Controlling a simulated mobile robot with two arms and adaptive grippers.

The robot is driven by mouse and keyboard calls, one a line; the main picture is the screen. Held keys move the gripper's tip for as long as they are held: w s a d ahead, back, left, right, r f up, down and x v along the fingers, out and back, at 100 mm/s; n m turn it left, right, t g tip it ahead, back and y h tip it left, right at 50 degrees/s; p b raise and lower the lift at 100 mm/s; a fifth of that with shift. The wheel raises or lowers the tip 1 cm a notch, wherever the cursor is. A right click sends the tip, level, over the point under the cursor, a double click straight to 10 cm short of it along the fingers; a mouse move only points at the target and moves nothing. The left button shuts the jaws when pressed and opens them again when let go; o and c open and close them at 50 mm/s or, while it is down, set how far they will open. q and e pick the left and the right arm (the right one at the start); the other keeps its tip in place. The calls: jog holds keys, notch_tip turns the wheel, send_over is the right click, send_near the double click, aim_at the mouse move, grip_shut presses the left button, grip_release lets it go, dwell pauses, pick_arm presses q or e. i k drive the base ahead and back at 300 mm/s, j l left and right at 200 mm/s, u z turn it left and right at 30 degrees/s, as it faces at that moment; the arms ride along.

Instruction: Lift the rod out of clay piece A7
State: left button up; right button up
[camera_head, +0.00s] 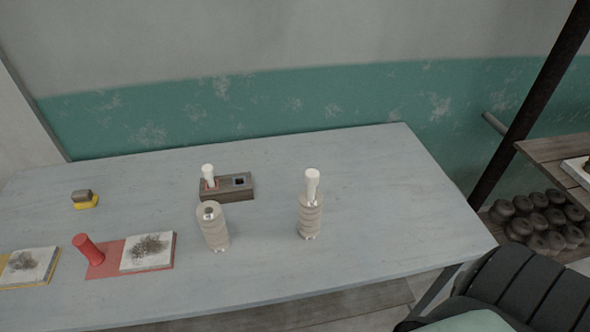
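Two ribbed, pale clay-coloured cylinders stand upright on the grey table. The right cylinder (310,221) has a white rod (312,183) standing up out of its top. The left cylinder (215,232) has a dark grey spot on its top, and no white rod rises from it. No label can be read, so I cannot tell which piece is A7. Neither of my grippers is in view.
A brown block (237,193) behind the cylinders holds a white peg (209,176) beside a dark square opening. A red cylinder (89,249), white tiles with dark crumbs (147,252) and a yellow-based block (84,199) lie left. The table's right side (410,210) is clear.

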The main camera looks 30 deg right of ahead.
aim_at(312, 176)
jog(key=j+z, duration=0.1)
jog(key=z, duration=0.25)
jog(key=i+j+z, duration=0.1)
jog(key=z, duration=0.25)
jog(key=j+z, duration=0.3)
jog(key=l, duration=0.1)
